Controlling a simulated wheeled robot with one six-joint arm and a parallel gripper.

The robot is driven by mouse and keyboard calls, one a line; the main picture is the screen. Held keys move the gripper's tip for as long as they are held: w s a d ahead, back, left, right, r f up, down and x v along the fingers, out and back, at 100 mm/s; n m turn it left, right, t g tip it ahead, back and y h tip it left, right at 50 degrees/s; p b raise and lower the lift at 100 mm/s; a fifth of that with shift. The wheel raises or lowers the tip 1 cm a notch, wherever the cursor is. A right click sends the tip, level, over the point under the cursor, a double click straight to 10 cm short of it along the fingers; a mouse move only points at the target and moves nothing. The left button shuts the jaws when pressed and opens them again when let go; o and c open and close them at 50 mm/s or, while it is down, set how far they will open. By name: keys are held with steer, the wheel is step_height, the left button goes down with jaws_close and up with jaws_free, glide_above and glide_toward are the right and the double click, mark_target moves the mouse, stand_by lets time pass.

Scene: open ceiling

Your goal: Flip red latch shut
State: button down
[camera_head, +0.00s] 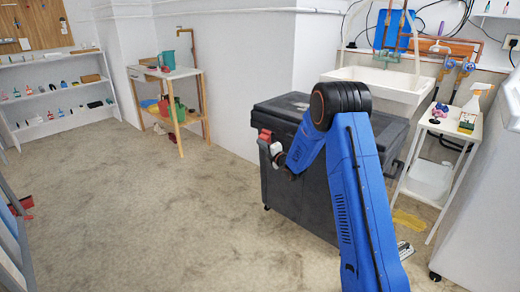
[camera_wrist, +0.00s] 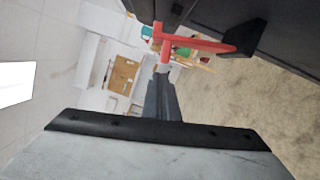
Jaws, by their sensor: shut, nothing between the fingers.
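The red latch (camera_head: 264,136) is on the left end of the dark grey chest (camera_head: 310,180), just below its lid. In the wrist view the red latch (camera_wrist: 195,43) is a bar running across the chest's dark side, with a short stub pointing down toward my fingers. My gripper (camera_head: 276,150) is beside that end of the chest, close to the latch. In the wrist view my gripper (camera_wrist: 162,78) is shut and empty, its tips just below the stub. I cannot tell whether they touch it. My arm hides part of the chest's front and lid.
A white sink (camera_head: 380,85) is behind the chest. A small white side table (camera_head: 448,125) stands to its right. A wooden table (camera_head: 165,75) and wall shelves (camera_head: 60,95) are at the back left. The floor left of the chest is clear.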

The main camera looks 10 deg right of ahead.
mark_target(266, 138)
steer(key=shift+w+d+r, duration=0.15)
steer(key=shift+w+d, duration=0.1)
steer(key=shift+d, duration=0.15)
steer(key=shift+d, duration=0.1)
steer(key=shift+w+d+r+m+g, duration=0.15)
steer(key=shift+w+d+r+m, duration=0.25)
steer(key=shift+m, duration=0.35)
steer(key=shift+w+d+r+m+g, duration=0.15)
steer(key=shift+w+d+r+m, duration=0.25)
steer(key=shift+m, duration=0.35)
steer(key=shift+s, duration=0.1)
